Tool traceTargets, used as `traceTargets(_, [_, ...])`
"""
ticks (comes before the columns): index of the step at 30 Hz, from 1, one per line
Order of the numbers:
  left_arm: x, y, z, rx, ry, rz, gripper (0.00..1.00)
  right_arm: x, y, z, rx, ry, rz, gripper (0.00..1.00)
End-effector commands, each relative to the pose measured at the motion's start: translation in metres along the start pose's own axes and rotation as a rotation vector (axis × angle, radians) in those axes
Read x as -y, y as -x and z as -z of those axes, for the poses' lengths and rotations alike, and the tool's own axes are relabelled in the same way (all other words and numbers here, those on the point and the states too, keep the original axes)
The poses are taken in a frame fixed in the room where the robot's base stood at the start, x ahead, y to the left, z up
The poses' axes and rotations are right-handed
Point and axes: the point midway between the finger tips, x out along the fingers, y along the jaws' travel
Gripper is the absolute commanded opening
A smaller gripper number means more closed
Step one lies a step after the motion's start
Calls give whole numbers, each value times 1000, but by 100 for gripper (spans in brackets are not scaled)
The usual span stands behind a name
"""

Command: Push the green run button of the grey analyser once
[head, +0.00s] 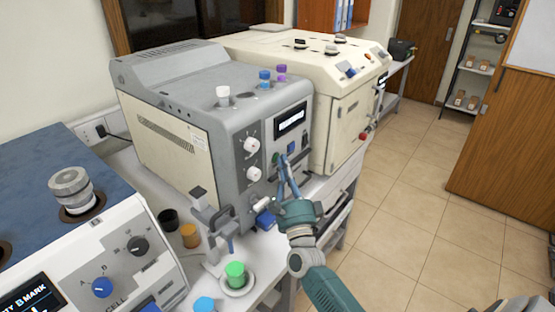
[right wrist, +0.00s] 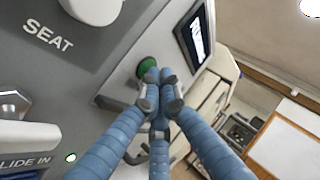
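The grey analyser (head: 190,85) stands on the bench in the middle of the head view. Its front panel has a dark display (head: 291,120) and two white knobs (head: 251,145). The green run button (right wrist: 147,66) shows in the right wrist view, partly covered by my fingertips. My right gripper (right wrist: 160,76) has its blue fingers drawn together and empty, with the tips right at the button's lower right edge. I cannot tell whether they touch it. In the head view, my right gripper (head: 284,160) is in front of the panel. My left gripper is not in view.
A cream machine (head: 340,105) stands behind the analyser. A white machine with a blue top (head: 40,180) is at the left. A small clamp stand (head: 215,215), a green-capped cup (head: 235,273) and amber and black jars (head: 189,235) stand in front. The floor at right is clear.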

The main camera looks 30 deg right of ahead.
Motion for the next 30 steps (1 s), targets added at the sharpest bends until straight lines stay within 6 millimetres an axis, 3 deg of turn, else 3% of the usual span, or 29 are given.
traceTargets(30, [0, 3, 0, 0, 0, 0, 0, 8, 12, 8, 0, -1, 0, 0])
